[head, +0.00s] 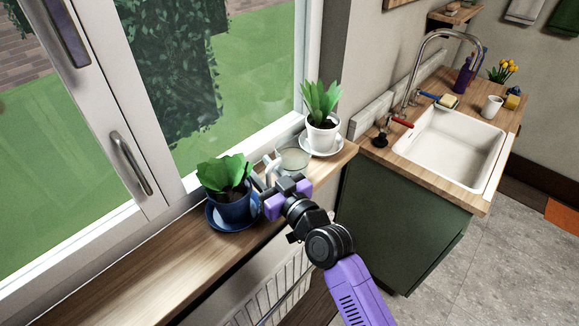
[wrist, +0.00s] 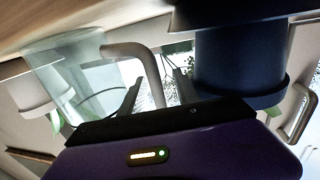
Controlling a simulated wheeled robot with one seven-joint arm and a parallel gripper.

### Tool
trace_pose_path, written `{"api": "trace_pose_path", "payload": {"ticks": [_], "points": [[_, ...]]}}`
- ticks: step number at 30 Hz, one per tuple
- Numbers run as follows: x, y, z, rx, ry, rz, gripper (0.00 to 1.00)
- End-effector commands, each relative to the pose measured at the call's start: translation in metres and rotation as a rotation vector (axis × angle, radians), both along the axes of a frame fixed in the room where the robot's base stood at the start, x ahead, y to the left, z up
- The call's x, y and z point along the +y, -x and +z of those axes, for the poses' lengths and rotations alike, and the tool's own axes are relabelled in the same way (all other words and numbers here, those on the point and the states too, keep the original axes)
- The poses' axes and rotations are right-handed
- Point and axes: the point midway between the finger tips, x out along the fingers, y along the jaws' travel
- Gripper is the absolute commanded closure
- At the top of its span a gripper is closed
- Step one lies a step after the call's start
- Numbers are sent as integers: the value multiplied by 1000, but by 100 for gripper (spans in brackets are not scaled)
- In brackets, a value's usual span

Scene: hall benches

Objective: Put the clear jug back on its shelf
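The clear jug (head: 293,156) stands upright on the wooden windowsill (head: 150,262), between two potted plants. Its pale handle (head: 270,165) points left, towards my gripper (head: 266,180). In the wrist view, which is turned upside down, the jug (wrist: 65,65) is at upper left and its handle (wrist: 135,50) reaches across in front of my gripper (wrist: 158,88). My fingers are apart, and the handle shows between them in that picture. I cannot tell whether either finger touches it. A small wooden wall shelf (head: 455,15) is at the top right; whether it is the jug's is unclear.
A blue pot with a plant (head: 232,205) on a blue saucer stands close to my gripper's left. A white pot with a plant (head: 322,133) stands just right of the jug. The window is behind. A sink (head: 450,150) and counter are at right, with open floor beyond.

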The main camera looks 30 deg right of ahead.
Motion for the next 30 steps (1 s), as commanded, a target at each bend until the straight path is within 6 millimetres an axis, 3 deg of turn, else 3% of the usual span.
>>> {"api": "trace_pose_path", "payload": {"ticks": [4, 10, 30], "points": [[0, 0, 0, 0, 0, 0, 62], [0, 0, 0, 0, 0, 0, 100], [0, 1, 0, -1, 0, -1, 100]]}}
